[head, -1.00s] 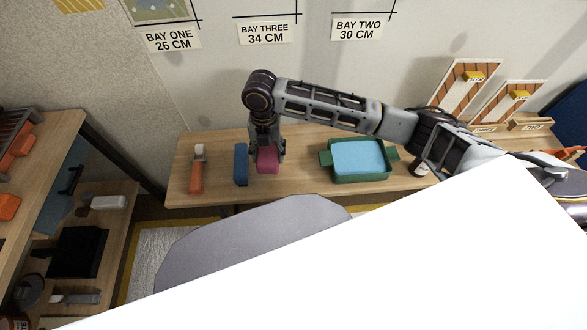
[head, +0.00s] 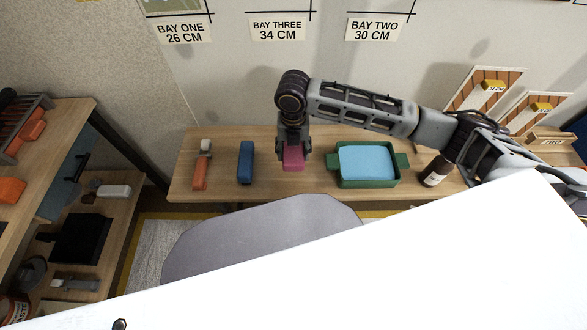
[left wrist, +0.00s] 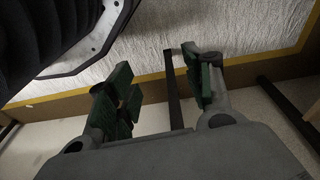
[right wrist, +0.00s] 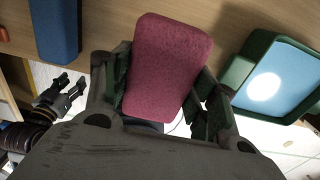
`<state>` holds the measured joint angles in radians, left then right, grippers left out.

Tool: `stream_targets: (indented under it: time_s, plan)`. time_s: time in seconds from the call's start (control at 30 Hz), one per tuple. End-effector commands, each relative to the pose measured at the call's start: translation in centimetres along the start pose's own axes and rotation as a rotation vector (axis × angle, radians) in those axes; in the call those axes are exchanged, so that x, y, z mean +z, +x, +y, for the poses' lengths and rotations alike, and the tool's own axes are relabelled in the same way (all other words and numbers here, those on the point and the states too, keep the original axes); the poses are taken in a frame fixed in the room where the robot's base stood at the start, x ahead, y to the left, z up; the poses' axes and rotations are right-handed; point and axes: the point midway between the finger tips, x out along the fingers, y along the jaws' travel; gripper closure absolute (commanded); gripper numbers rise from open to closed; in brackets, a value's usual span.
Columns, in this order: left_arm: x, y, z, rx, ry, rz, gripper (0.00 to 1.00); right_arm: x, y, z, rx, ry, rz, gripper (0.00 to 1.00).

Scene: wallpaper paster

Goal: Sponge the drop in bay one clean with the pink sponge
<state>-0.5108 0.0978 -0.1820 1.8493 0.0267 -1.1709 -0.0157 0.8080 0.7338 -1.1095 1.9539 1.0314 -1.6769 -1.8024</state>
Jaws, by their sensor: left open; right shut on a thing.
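The pink sponge (head: 293,158) is in my right gripper (head: 293,150), above the wooden bench in the head view. In the right wrist view the sponge (right wrist: 167,66) sits between the two fingers of the right gripper (right wrist: 165,95), which is shut on it. My left gripper (left wrist: 155,90) is open and empty in the left wrist view, low over the floor.
The bench (head: 222,180) holds an orange-handled tool (head: 200,170), a blue block (head: 245,162), a green tray (head: 370,182) with blue water (head: 368,160), and a dark bottle (head: 436,171). Shelves (head: 75,120) stand at the left. A large white surface (head: 330,270) covers the lower foreground.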

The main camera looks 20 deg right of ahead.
Motion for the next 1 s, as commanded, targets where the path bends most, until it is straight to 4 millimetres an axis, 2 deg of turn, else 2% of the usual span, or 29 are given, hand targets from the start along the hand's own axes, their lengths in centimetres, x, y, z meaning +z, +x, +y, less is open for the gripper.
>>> stream_targets:
  time_s: [0.43,1.0]
  plan:
    - [-0.7,-3.1,0.8,0.015,0.003,-0.006,0.49,0.0,4.3,0.0,0.000,0.001,0.001,0.67]
    - [-0.7,-3.5,0.8,0.016,0.004,-0.008,0.49,0.0,5.1,0.0,-0.001,0.000,0.000,0.67]
